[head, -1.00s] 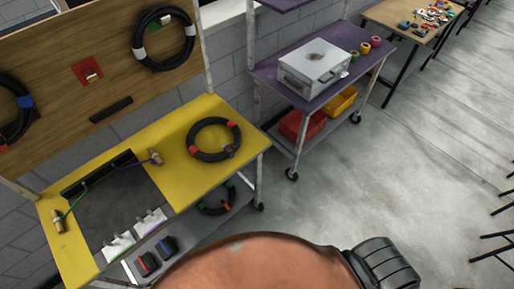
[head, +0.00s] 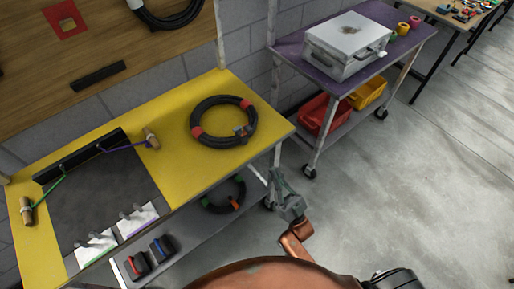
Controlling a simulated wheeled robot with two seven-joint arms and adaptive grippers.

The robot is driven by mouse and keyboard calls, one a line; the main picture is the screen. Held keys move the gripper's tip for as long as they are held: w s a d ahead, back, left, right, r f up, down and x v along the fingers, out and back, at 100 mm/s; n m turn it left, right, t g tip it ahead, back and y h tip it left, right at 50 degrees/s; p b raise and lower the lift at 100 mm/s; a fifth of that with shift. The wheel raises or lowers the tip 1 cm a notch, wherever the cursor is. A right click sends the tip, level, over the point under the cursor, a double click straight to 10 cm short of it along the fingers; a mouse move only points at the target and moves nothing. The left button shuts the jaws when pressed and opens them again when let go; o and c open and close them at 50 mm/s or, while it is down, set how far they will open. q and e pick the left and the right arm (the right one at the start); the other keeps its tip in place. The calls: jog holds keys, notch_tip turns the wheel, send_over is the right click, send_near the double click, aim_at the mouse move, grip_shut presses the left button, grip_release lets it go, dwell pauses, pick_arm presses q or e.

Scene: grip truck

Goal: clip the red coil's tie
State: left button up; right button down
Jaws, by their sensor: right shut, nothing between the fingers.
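The red coil (head: 197,115) is a black cable ring with red bands, lying flat on the right part of the yellow bench top (head: 180,182). A small grey-brown piece (head: 241,131) sits on its right front side; it may be the tie, but it is too small to tell. My right gripper (head: 278,179) is shut and empty. It appears in front of the bench's right end, below and to the right of the coil, apart from it. My left gripper is out of view.
A dark mat (head: 100,200) with cords and white cards covers the bench's left part. A purple cart (head: 290,45) bears a metal case (head: 347,45). The floor at right (head: 450,150) is clear.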

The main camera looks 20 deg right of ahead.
send_near(251, 130)
notch_tip(251, 130, up, 4)
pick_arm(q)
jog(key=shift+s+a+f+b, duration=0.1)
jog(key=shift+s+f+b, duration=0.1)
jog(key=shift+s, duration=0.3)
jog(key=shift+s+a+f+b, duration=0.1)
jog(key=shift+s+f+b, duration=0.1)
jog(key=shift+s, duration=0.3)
pick_arm(e)
jog(key=w, duration=0.1)
jog(key=w+a, duration=0.1)
jog(key=w, duration=0.1)
jog(key=shift+w+a+r, duration=0.15)
jog(key=shift+w+r, duration=0.05)
jog(key=shift+w, duration=0.05)
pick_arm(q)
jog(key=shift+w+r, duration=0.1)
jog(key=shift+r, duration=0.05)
